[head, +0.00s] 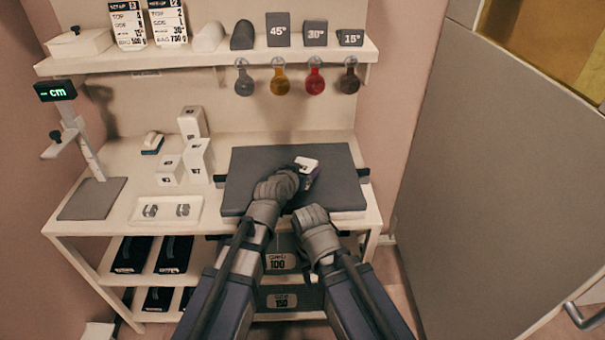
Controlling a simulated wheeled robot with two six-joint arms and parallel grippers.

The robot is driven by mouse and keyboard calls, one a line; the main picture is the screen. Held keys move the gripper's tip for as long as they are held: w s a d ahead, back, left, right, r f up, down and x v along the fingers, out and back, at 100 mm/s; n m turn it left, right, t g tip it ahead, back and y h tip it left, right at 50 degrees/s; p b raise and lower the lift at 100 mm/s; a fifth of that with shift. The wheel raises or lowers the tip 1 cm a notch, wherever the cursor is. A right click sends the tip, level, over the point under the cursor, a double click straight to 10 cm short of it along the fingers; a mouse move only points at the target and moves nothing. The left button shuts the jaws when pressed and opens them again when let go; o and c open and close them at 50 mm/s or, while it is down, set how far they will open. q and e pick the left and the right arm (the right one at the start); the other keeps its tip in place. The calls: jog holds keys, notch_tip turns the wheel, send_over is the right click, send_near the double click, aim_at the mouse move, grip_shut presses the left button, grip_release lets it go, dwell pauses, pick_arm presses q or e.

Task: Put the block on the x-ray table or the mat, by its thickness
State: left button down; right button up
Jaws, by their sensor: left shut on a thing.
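A small white block with a dark mark (307,163) is at my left gripper, over the dark grey pad (250,165). My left gripper (301,176) is shut on the block; its fingers hide part of it. I cannot tell whether the block touches the pad. My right gripper (312,214) is at the pad's front edge, beside the left one. Its fingertips are hard to make out, so its opening does not show. I cannot tell from this view whether the pad is the x-ray table or the mat.
A thickness gauge (92,160) with a "-- cm" display stands at left. Several white numbered blocks (199,160) stand left of the pad, behind a white tray (166,210). A shelf (190,54) with wedges and hanging coloured tags runs above. A grey door (475,180) is at right.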

pick_arm(q)
jog(key=shift+f, duration=0.1)
grip_release()
